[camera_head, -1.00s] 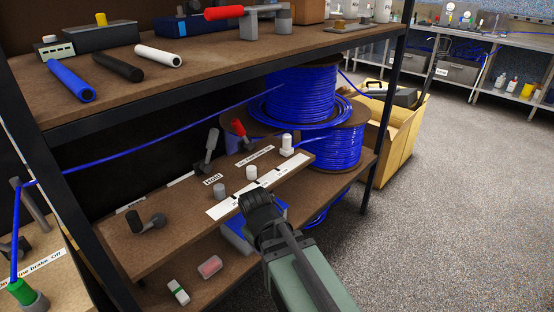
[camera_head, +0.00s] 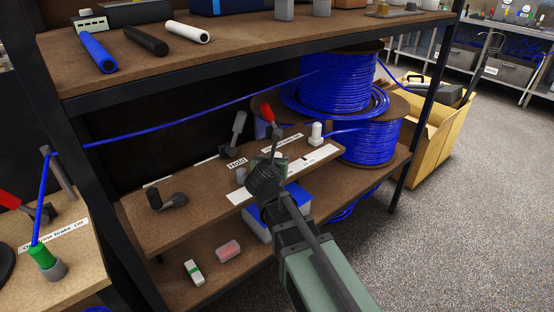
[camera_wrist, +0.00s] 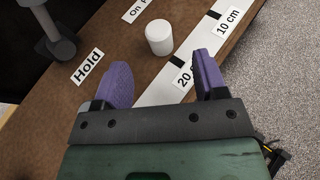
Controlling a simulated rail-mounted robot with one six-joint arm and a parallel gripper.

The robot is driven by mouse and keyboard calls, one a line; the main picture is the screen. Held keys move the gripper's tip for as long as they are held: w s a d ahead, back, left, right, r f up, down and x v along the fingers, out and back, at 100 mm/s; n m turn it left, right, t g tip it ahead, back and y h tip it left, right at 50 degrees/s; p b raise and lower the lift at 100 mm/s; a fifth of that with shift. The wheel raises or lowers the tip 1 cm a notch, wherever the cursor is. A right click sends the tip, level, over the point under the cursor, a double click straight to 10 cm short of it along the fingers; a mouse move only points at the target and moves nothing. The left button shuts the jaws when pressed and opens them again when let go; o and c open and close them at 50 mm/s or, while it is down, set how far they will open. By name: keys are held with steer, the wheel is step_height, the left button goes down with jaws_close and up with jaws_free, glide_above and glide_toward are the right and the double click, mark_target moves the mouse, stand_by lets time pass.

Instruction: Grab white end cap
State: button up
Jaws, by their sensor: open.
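The white end cap (camera_wrist: 159,38) is a short white cylinder standing upright on the brown board in the wrist view, beside the white measuring strip (camera_wrist: 166,88). My gripper (camera_wrist: 160,68) has its two purple fingers apart with nothing between them. The cap lies just beyond the fingertips, roughly in line with the gap. In the head view my gripper (camera_head: 264,168) is over the board on the lower shelf and seems to hide the cap.
A lever with a grey base (camera_wrist: 56,44) stands left of the cap, behind the "Hold" label (camera_wrist: 87,66). A taller white fitting (camera_head: 316,133) stands to the right, near the blue tubing reel (camera_head: 368,140).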

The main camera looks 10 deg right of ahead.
mark_target(278, 154)
steer(key=b+x, duration=0.1)
steer(key=x, duration=0.4)
steer(key=shift+f+b, duration=0.2)
steer(key=shift+b, duration=0.15)
steer(key=shift+w+d, duration=0.1)
steer(key=shift+w, duration=0.1)
steer(key=b+x, duration=0.1)
steer(key=x, duration=0.3)
steer(key=shift+w+b, duration=0.25)
steer(key=shift+b, duration=0.15)
steer(key=shift+w+f, duration=0.1)
steer(key=shift+w, duration=0.15)
steer(key=shift+s, duration=0.1)
steer(key=c, duration=1)
